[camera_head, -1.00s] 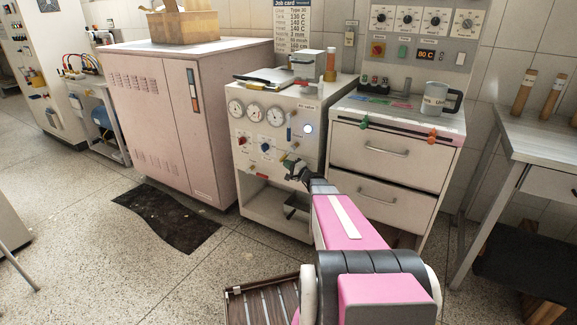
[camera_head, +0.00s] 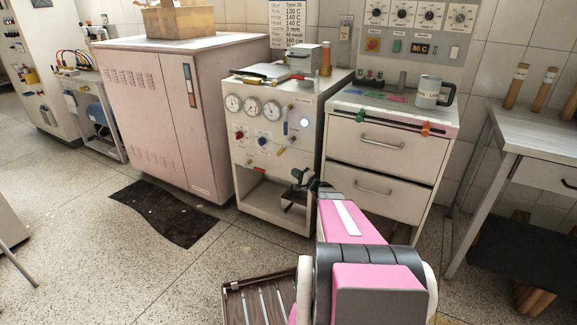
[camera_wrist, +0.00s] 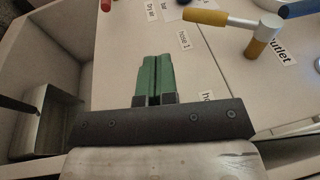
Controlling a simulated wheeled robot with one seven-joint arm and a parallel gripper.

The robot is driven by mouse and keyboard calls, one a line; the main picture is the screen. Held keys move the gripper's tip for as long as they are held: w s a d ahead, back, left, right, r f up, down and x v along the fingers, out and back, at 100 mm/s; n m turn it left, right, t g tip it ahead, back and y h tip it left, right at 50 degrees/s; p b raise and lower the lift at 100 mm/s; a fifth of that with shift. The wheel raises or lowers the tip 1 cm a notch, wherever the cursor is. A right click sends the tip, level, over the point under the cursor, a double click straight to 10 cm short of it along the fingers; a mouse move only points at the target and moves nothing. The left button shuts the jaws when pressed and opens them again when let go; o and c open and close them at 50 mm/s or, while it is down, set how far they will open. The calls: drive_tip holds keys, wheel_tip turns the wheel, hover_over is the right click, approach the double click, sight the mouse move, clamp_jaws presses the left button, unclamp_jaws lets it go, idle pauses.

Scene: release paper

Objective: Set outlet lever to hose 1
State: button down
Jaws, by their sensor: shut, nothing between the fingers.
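The outlet lever (camera_wrist: 228,21) has a yellow grip and a white stem on a yellow-and-white pivot, beside the printed word "outlet" (camera_wrist: 280,48). In the wrist view its grip points left, its tip near but apart from the "hose 1" label (camera_wrist: 183,40). Another label (camera_wrist: 207,97) starting "ho" is partly hidden by my gripper. The yellow lever also shows small on the gauge cabinet's front in the head view (camera_head: 281,152). My gripper (camera_wrist: 153,58) has green fingers, shut and empty, below and left of the lever. In the head view my gripper (camera_head: 298,178) is by the cabinet's lower opening.
The gauge cabinet (camera_head: 245,180) has an open lower bay with a metal tray (camera_wrist: 43,133) at left in the wrist view. A drawer cabinet (camera_head: 375,165) stands to its right and a large pinkish cabinet (camera_head: 165,120) to its left. A dark mat (camera_head: 165,213) lies on the floor.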

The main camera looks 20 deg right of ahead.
drive_tip(key=shift+s+d+f, duration=0.5)
drive_tip(key=shift+s+f, duration=0.2)
drive_tip(key=shift+s, duration=0.15)
drive_tip(key=shift+s+d+f, duration=0.5)
drive_tip(key=shift+s+f, duration=0.15)
drive_tip(key=shift+s, duration=0.15)
drive_tip(key=s+a+r+n+g, duration=0.1)
drive_tip(key=s+a+n+g, duration=0.4)
drive_tip(key=a, duration=0.4)
drive_tip(key=s+a+r+n+g, duration=0.1)
drive_tip(key=s+a+n+g, duration=0.2)
drive_tip(key=s+a+g, duration=0.6)
drive_tip(key=s+r+n+g+h, duration=0.2)
drive_tip(key=s+r+n+h, duration=0.1)
drive_tip(key=s+h, duration=0.8)
drive_tip(key=shift+s+r+n, duration=0.2)
drive_tip(key=shift+s+n, duration=0.1)
drive_tip(key=shift+s, duration=0.35)
drive_tip(key=shift+a, duration=0.1)
